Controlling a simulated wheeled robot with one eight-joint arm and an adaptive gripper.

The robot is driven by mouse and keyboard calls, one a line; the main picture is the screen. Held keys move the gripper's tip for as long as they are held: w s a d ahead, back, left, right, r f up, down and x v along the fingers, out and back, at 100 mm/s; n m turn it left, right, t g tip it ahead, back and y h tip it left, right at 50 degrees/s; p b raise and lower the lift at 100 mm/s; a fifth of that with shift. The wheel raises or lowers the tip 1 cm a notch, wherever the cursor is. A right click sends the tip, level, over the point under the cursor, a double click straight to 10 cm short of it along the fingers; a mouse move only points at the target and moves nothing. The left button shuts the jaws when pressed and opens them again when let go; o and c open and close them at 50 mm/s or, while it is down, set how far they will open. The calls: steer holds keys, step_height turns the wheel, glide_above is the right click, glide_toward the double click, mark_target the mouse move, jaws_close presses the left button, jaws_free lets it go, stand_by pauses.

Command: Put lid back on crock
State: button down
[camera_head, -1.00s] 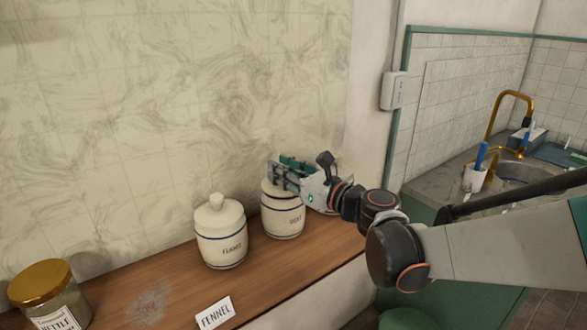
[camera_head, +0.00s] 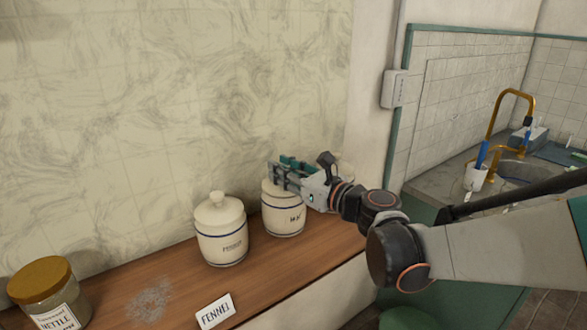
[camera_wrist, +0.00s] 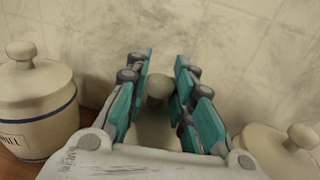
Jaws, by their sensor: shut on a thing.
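A cream crock with blue bands (camera_head: 283,218) stands on the wooden shelf, below my gripper (camera_head: 284,173). In the wrist view my gripper (camera_wrist: 162,82) is shut on the round knob of a pale lid (camera_wrist: 157,88), with one teal finger on each side. The lid is at the crock's mouth. The fingers hide most of it, so I cannot tell whether it is seated or slightly raised.
A similar lidded crock (camera_head: 220,232) stands to the left and also shows in the wrist view (camera_wrist: 38,105). Another knobbed lid (camera_wrist: 285,148) is close on the right. A nettle jar (camera_head: 48,292) and a fennel card (camera_head: 215,311) are on the shelf (camera_head: 185,285). The wall is close behind.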

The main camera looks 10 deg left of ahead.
steer(key=shift+f, duration=0.25)
stand_by(0.3)
steer(key=c, duration=1.3)
jaws_free()
steer(key=shift+f+b, duration=0.3)
steer(key=shift+b, duration=0.1)
steer(key=shift+r+p, duration=0.5)
steer(key=shift+r, duration=0.15)
steer(key=o, duration=0.3)
